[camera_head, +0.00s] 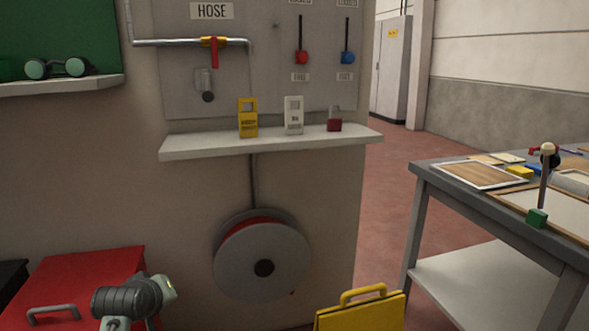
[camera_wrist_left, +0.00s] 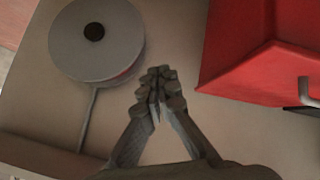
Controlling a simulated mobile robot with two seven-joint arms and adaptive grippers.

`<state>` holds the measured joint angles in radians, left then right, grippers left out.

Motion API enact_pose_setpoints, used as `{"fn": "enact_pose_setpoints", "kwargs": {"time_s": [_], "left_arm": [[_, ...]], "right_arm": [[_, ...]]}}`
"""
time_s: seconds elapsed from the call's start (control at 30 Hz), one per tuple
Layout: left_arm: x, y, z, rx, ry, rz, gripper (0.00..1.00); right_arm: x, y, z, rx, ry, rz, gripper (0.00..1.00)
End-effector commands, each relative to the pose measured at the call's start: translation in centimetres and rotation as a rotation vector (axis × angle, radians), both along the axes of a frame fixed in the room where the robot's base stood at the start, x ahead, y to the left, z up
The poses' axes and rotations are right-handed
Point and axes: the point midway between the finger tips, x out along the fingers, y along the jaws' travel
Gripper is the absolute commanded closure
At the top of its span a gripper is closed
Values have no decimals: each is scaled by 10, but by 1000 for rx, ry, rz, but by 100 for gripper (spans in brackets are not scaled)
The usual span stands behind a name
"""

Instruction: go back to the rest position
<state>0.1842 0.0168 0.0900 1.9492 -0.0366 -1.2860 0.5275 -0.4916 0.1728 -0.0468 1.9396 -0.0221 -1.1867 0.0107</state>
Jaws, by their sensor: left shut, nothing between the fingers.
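My left gripper (camera_wrist_left: 160,82) shows in the left wrist view with its fingers together and nothing between them. Beyond it are the beige wall, a grey hose reel (camera_wrist_left: 70,50) to its left and a red box (camera_wrist_left: 245,45) to its right. It appears apart from both. In the head view only a part of my own arm shows at the bottom left, in front of the red box (camera_head: 85,265); the left fingertips are not visible there. My right gripper is in neither view.
In the head view the hose reel (camera_head: 262,258) hangs below a wall shelf (camera_head: 270,146) holding tags and a padlock (camera_head: 334,125). A yellow folded sign (camera_head: 360,313) stands at the bottom. A workbench (camera_head: 465,195) with boards is at right. Red floor lies between wall and bench.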

Motion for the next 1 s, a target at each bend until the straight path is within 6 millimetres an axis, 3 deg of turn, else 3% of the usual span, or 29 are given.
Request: {"fn": "enact_pose_setpoints", "kwargs": {"time_s": [0.03,0.2,0.3,0.4,0.5,0.63,0.73,1.0], "left_arm": [[-24,0,-38,51,70,-43,100],[-107,-1,-139,205,276,-218,100],[-164,-2,-189,279,391,-332,100],[-218,-3,-226,334,489,-441,100],[-262,-4,-252,369,562,-529,100],[-296,-5,-268,393,615,-600,100],[-306,-6,-273,399,629,-621,100],[-306,-6,-273,399,631,-622,100]], "right_arm": [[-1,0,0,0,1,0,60],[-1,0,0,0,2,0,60],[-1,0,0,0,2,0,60],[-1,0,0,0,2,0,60],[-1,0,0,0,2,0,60],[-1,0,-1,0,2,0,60],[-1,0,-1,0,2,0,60],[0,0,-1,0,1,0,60]]}}
